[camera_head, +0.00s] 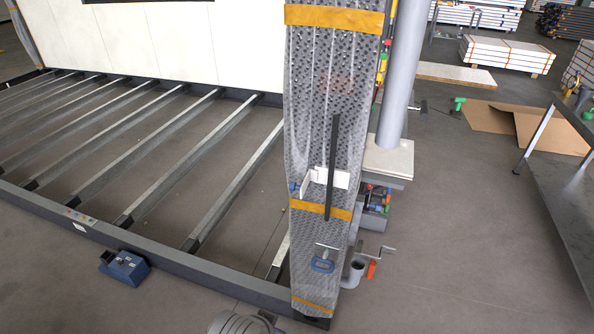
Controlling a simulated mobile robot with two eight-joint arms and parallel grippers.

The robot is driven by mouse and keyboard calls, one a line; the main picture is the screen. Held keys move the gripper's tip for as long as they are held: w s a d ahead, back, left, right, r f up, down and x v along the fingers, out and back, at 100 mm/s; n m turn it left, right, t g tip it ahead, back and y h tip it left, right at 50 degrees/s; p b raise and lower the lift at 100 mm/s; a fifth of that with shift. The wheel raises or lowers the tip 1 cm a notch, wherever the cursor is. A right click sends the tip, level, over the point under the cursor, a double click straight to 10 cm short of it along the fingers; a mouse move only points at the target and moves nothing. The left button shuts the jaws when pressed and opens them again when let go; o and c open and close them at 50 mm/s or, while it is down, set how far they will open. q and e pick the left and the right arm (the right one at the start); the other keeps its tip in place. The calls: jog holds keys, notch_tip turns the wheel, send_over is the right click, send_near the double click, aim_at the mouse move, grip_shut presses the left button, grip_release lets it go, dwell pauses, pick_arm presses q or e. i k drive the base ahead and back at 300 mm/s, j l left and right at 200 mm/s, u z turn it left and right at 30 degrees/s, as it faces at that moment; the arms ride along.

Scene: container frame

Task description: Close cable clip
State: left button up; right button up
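A small white piece that looks like the cable clip (342,180) sits on the wrapped corner post (310,110), a little above the middle orange band. It has a wide plate on the right and a thinner white part angled out on the left, with a small blue bit at its left end. The two parts look spread apart, like an open clip. A dark, straight vertical strip, possibly the cable (334,150), runs in front of the white plate.
A blue handle (323,265) and a grey pipe elbow with an orange-tipped crank (372,270) are low on the post. A blue box (127,267) lies by the frame's front beam (180,262). Floor at right is clear up to a dark table (570,170).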

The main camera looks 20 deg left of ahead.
aim_at(312, 176)
jog(key=i+j+z, duration=0.1)
jog(key=j, duration=0.3)
jog(key=i+j+z, duration=0.1)
jog(key=j, duration=0.35)
jog(key=i+j, duration=0.2)
jog(key=j, duration=0.25)
jog(key=i+j+z, duration=0.15)
jog(key=j, duration=0.3)
